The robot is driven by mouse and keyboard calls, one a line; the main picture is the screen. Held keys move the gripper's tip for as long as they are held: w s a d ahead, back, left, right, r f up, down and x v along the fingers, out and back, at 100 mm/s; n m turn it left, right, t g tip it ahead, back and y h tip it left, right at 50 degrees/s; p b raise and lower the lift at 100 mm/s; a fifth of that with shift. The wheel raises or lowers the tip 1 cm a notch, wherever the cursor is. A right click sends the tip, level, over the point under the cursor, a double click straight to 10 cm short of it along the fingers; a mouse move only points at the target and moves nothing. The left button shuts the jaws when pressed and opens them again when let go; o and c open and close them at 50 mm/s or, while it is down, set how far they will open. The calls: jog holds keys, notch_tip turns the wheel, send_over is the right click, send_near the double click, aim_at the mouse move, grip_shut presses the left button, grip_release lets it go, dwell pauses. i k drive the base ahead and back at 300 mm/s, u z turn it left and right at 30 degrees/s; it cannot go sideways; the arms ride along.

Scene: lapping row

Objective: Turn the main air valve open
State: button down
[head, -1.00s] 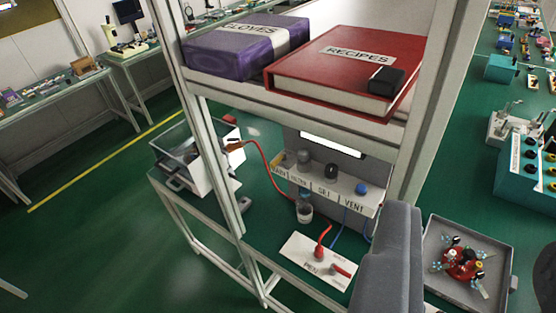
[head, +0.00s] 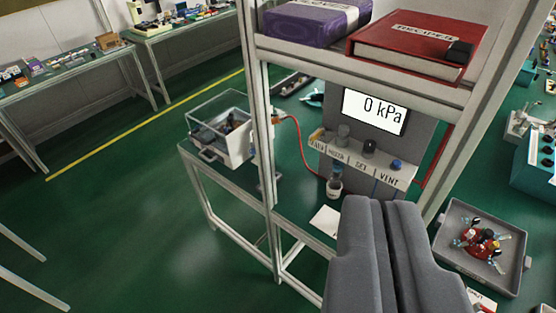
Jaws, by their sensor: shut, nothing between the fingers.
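The main air valve is not visible now; my gripper covers the place where its red handle showed earlier. Only the left corner of a white plate (head: 325,220) shows on the green bench, beside my gripper. My gripper (head: 384,205) fills the lower middle, its two grey fingers together and empty. It is in front of the bench; its distance from the hidden valve cannot be told. Behind it stands a grey unit whose display (head: 374,111) reads 0 kPa. Its front panel has several knobs, with labels including SET and VENT.
A shelf rail (head: 360,72) crosses above, carrying a purple box (head: 310,24) and a red RECIPES binder (head: 415,45). An upright post (head: 262,150) stands left. A small bottle (head: 334,186) and a clear-lidded box (head: 222,130) are on the bench. A grey tray (head: 455,225) is right.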

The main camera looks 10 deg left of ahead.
aim_at(321, 132)
jog(key=u, duration=0.7)
jog(key=k, duration=0.9)
jog(key=u, duration=0.8)
jog(key=i, duration=0.5)
jog(key=z, duration=0.6)
jog(key=i, duration=1.45)
jog(key=z, duration=0.7)
